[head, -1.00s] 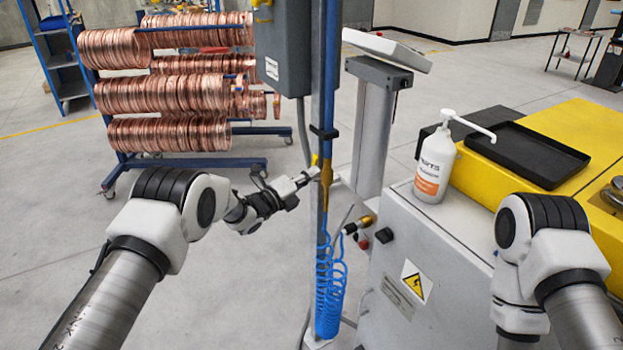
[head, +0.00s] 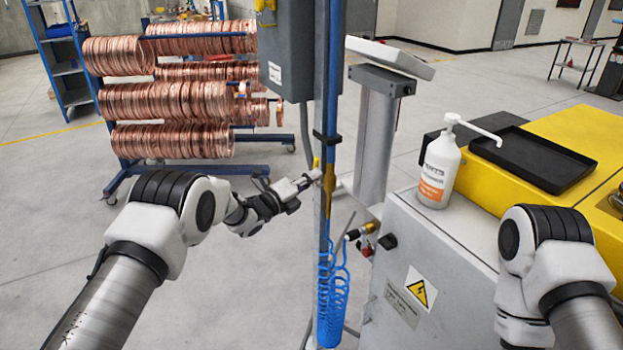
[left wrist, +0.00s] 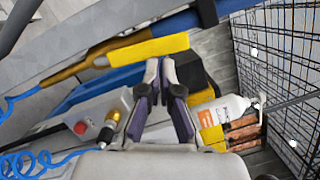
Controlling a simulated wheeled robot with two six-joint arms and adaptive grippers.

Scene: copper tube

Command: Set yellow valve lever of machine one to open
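The yellow valve lever (left wrist: 140,50) shows in the left wrist view as a flat yellow bar, beside the brass-coloured valve body (left wrist: 90,62) on the blue pipe. In the head view the lever (head: 315,162) is a small yellow piece at the post, with the valve body (head: 329,178) just right of it. My left gripper (left wrist: 160,64) has its fingertips together, with nothing visible between them. The tips are close to the lever's lower edge in the wrist view; I cannot tell whether they touch. In the head view the left gripper (head: 314,176) is beside the post. My right gripper is out of view.
A blue post (head: 328,110) carries a grey box (head: 285,50) and a coiled blue hose (head: 330,290). A grey cabinet (head: 425,250) with a white pump bottle (head: 438,170) stands to the right. A rack of copper coils (head: 170,142) stands behind left. Floor left of the post is clear.

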